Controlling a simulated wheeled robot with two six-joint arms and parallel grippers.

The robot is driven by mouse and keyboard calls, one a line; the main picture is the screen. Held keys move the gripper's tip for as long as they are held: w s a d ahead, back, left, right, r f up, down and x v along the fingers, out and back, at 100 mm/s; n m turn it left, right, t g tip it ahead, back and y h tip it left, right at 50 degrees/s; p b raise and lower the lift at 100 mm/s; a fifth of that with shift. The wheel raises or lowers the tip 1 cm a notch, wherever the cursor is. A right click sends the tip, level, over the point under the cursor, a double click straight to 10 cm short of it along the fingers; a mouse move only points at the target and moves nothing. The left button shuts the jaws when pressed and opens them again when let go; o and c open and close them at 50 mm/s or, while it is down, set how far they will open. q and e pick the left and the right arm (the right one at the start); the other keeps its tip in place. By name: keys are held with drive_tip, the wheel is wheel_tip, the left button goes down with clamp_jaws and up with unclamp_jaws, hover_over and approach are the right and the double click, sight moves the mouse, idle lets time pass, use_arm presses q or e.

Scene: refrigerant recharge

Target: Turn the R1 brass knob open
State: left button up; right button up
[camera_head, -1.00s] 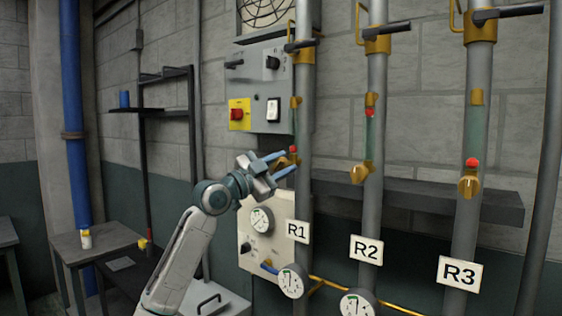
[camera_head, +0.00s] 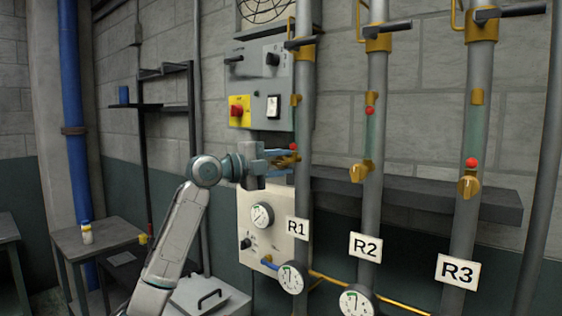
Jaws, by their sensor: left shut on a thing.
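The R1 brass knob (camera_head: 286,161) is on the left grey pipe, above the R1 label (camera_head: 297,229). It is largely hidden by the blue fingers of my left gripper (camera_head: 284,158), which is shut on it from the left. The gripper points to the right, about level. A small red ball (camera_head: 295,147) shows just above the fingers on the R1 pipe. My right gripper is not in view.
Pipes R2 (camera_head: 372,210) and R3 (camera_head: 466,225) stand to the right with their own brass knobs. A control box (camera_head: 255,85) hangs above my gripper, and a gauge panel (camera_head: 280,222) is below it. A grey shelf (camera_head: 420,197) runs behind the pipes.

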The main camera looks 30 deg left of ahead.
use_arm(q)
drive_tip(key=shift+m, duration=0.3)
idle(0.4)
drive_tip(key=o, duration=0.9)
drive_tip(key=shift+o, duration=0.2)
drive_tip(key=shift+s+a+f, duration=0.1)
drive_tip(key=shift+s, duration=0.1)
drive_tip(key=b+v, duration=0.6)
drive_tip(key=v, duration=0.4)
drive_tip(key=shift+s+a, duration=0.1)
drive_tip(key=shift+s, duration=0.05)
